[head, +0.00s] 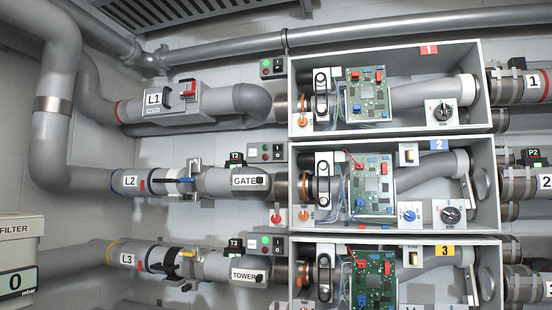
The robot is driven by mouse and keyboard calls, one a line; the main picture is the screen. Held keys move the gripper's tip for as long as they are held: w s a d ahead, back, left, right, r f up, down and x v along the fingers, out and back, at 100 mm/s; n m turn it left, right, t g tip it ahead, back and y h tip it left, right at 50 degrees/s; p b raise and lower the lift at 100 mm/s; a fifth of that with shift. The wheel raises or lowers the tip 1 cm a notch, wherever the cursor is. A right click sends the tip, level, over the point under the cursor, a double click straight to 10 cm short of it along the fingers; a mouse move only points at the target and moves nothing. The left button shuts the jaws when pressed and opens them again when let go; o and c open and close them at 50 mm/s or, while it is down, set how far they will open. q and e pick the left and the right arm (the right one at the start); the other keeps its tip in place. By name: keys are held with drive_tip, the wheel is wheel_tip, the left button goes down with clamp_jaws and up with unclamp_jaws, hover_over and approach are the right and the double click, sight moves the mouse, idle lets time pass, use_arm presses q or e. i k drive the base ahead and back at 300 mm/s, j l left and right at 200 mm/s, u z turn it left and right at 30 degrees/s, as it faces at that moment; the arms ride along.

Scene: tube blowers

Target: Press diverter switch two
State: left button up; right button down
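The bay labelled with a blue 2 (439,144) is the middle of the stacked open grey boxes. A small pale plate with a dark switch (408,155) is at its top edge, left of the label. Lower in this bay are a blue knob (409,213) and a black dial (451,214), side by side on pale plates. No diverter lettering is readable, so I cannot tell which control is diverter switch two. Neither of my grippers is in view.
Bay one (484,110) is above and bay three (306,239) below, with green circuit boards (370,93) and wires inside. Grey pipes L1 (154,99), L2 (130,181) and L3 (127,259) run on the left. A filter box (20,254) stands at lower left.

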sight(278, 150)
drive_tip(key=i+j, duration=0.15)
drive_tip(key=i, duration=0.5)
drive_tip(key=i+j, duration=0.15)
drive_tip(key=i, duration=0.5)
drive_tip(key=z, duration=0.05)
